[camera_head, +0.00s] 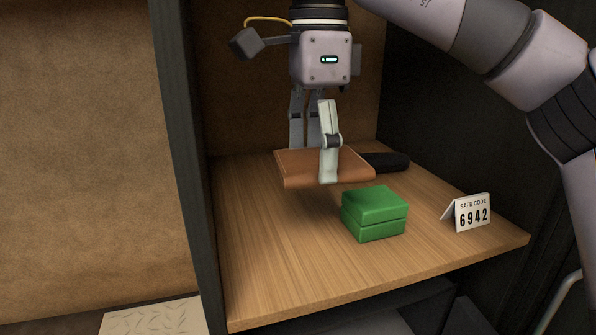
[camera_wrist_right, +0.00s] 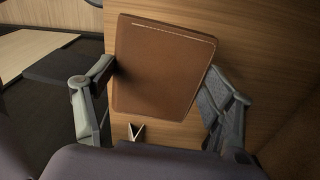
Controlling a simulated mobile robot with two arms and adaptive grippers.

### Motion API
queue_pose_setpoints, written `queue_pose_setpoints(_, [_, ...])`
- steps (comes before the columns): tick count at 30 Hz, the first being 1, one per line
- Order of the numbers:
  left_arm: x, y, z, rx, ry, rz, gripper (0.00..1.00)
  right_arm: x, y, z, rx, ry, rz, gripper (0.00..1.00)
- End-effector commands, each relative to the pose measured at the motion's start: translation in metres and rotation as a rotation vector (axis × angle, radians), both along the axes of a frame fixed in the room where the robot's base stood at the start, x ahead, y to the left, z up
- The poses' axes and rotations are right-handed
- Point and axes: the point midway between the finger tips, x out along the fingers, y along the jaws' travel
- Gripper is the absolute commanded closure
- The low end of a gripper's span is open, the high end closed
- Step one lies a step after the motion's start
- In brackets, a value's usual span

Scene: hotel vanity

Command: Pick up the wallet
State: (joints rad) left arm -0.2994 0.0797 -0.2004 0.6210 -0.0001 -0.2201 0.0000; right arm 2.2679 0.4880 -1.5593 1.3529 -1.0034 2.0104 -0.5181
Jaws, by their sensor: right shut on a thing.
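The brown leather wallet (camera_head: 300,167) is in the head view, held above the wooden shelf with a shadow beneath it. My right gripper (camera_head: 326,165) comes down from above and is shut on the wallet, with one pale finger across its front side. In the right wrist view the wallet (camera_wrist_right: 165,70) fills the space between the two fingers of my right gripper (camera_wrist_right: 160,85), and light stitching runs along its far edge. The far finger is mostly hidden by the wallet in the head view. My left gripper is not in view.
A green box (camera_head: 374,213) stands on the wooden shelf (camera_head: 270,270), in front and to the right of the wallet. A dark cylindrical object (camera_head: 388,162) lies behind. A white safe code card (camera_head: 472,212) stands at right. Dark panels flank the shelf; its front left is clear.

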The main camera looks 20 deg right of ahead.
Motion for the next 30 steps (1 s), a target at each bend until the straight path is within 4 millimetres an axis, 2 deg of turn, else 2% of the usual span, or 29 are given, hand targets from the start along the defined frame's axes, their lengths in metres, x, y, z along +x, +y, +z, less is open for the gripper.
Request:
queue_pose_setpoints(12, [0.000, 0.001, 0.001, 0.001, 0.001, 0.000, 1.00, 0.003, -0.115, 0.001, 0.003, -0.002, -0.005, 0.53])
queue_pose_setpoints(15, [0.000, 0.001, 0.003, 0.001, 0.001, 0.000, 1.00, 0.004, -0.137, 0.001, 0.002, -0.002, -0.003, 0.53])
queue_pose_setpoints(21, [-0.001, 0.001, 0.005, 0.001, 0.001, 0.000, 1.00, 0.005, -0.165, 0.001, 0.002, -0.001, 0.000, 0.53])
queue_pose_setpoints(30, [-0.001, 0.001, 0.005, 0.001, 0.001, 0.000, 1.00, 0.006, -0.173, 0.000, 0.001, -0.001, 0.002, 0.53])
